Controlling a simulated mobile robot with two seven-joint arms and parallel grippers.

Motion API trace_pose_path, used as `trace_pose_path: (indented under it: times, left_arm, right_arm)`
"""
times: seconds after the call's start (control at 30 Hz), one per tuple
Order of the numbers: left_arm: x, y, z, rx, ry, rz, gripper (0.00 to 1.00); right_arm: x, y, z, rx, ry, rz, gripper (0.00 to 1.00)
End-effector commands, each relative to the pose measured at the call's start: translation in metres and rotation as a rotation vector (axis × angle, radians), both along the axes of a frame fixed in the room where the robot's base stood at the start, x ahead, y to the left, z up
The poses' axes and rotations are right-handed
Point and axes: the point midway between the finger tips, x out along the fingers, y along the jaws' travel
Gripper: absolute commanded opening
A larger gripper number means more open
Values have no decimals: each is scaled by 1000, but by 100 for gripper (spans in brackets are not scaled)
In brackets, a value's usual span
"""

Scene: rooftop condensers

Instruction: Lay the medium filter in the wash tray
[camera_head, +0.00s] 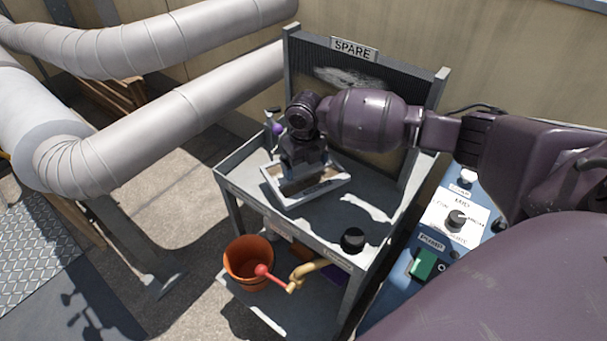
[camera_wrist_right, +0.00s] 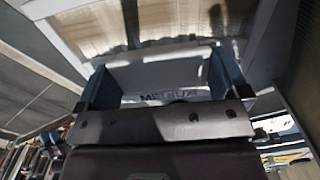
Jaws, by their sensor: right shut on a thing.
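The medium filter (camera_head: 327,186), a pale rectangular frame with a tan-brown middle, is at the upper shelf of the grey cart, below my right gripper (camera_head: 303,171). In the right wrist view my right gripper (camera_wrist_right: 162,72) has its two dark blue fingers shut on the filter's pale tab (camera_wrist_right: 165,78), which reads MEDIUM. The tan filter face (camera_wrist_right: 130,25) spreads beyond it. The filter looks slightly tilted; I cannot tell if it touches the shelf. I cannot clearly tell a separate wash tray from the cart's rimmed upper shelf (camera_head: 295,226). My left gripper is not in view.
A panel marked SPARE (camera_head: 354,49) stands behind the shelf. A black round knob (camera_head: 352,239) is at its front right. Below are an orange bucket (camera_head: 248,262) and a red-tipped tool (camera_head: 266,272). A blue pump box (camera_head: 424,264) stands right; thick pipes (camera_head: 170,125) run left.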

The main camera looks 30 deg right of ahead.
Motion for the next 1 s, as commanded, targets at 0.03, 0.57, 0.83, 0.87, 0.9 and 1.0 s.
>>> trace_pose_path:
  times: [0.03,0.57,0.83,0.87,0.9,1.0]
  left_arm:
    - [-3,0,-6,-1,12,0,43]
    - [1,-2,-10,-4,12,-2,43]
    - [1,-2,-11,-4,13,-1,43]
    - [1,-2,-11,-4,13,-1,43]
    - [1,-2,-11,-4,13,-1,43]
    - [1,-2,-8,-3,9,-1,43]
  right_arm:
    - [-2,0,-15,0,9,-1,64]
    - [0,0,-40,-1,2,1,64]
    - [-1,0,-41,-1,3,0,100]
    - [-1,0,-41,-1,3,0,100]
    - [-1,0,-41,-1,3,0,100]
    - [0,0,-36,0,0,1,100]
